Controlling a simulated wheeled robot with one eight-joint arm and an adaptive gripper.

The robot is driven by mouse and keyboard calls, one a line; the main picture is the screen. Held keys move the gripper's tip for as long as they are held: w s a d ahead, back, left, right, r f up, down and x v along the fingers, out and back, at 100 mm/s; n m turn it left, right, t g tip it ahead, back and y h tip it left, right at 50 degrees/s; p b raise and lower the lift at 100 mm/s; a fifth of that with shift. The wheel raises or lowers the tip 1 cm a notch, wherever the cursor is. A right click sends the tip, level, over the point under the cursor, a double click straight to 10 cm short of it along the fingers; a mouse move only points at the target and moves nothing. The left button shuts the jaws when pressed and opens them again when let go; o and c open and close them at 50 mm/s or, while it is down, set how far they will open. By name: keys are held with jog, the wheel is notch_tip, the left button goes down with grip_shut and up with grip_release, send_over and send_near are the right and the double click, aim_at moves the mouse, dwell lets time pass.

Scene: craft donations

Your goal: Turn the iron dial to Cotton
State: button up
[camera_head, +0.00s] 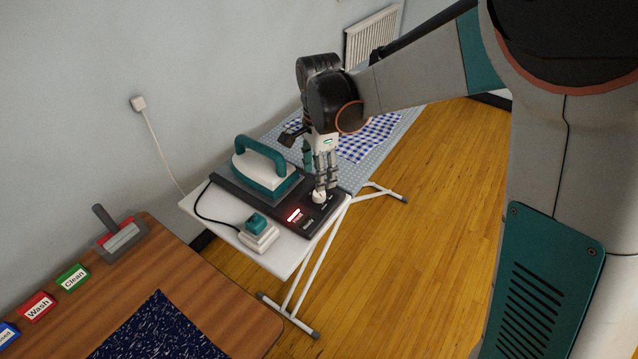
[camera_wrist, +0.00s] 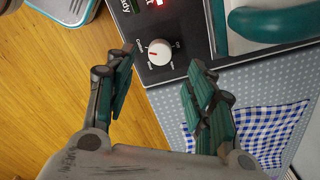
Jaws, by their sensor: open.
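The iron dial (camera_head: 319,197) is a white round knob on the front end of the black iron base (camera_head: 235,190). In the wrist view the dial (camera_wrist: 160,52) has a short red mark pointing left in the picture. Small white labels ring it, too small to read surely. The teal and white iron (camera_head: 265,168) rests on the base. My gripper (camera_head: 325,183) points down just above the dial. In the wrist view my gripper (camera_wrist: 162,60) is open, with one finger on each side of the dial; I cannot tell whether they touch it.
A red lit display (camera_head: 294,215) sits beside the dial. A white block with a teal top (camera_head: 257,236) stands on the white board end (camera_head: 290,262). A blue checked cloth (camera_head: 375,137) lies on the ironing board behind my gripper. A wooden table (camera_head: 215,290) is at lower left.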

jog(key=shift+r, duration=2.65)
